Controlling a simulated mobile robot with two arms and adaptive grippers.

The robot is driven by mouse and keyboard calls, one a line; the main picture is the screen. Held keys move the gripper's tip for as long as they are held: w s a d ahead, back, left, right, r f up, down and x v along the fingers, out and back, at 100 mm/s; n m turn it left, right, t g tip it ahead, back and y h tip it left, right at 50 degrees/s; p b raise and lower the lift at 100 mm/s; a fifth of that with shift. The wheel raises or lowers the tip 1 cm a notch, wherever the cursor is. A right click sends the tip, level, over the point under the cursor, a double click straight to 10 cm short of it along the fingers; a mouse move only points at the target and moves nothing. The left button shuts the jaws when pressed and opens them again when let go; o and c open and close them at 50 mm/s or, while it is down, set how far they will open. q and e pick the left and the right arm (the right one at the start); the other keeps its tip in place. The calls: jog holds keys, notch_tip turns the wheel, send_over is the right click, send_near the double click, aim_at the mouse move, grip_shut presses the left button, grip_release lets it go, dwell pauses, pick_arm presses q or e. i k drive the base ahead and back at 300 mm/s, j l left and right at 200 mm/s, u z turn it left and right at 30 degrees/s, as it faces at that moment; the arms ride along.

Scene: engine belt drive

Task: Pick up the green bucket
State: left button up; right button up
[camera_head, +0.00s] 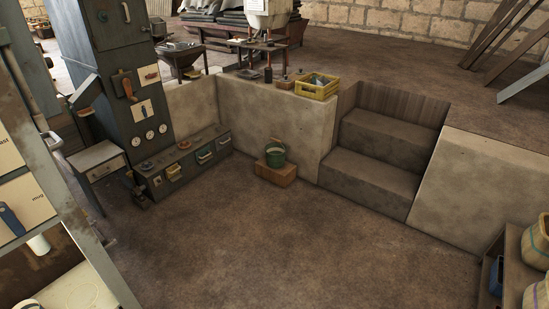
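Neither of my grippers shows in the head view.
Brown floor (260,235) lies clear in front of the box. Concrete steps (375,160) rise to the right. A low dark bench with drawers (185,162) stands left, near a tall grey cabinet (115,70). A yellow crate (317,88) sits on the wall. Baskets (536,245) stand at lower right.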

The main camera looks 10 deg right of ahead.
aim_at(276, 152)
jog(key=i+u, duration=0.2)
jog(key=i, duration=1.45)
jog(key=i+z, duration=0.1)
jog(key=i, duration=0.4)
jog(key=i+j+z, duration=0.1)
jog(key=i, duration=0.4)
jog(key=i+j+z, duration=0.1)
jog(key=i, duration=0.4)
jog(key=i+j+z, duration=0.1)
jog(key=i, duration=0.4)
jog(key=j, duration=0.1)
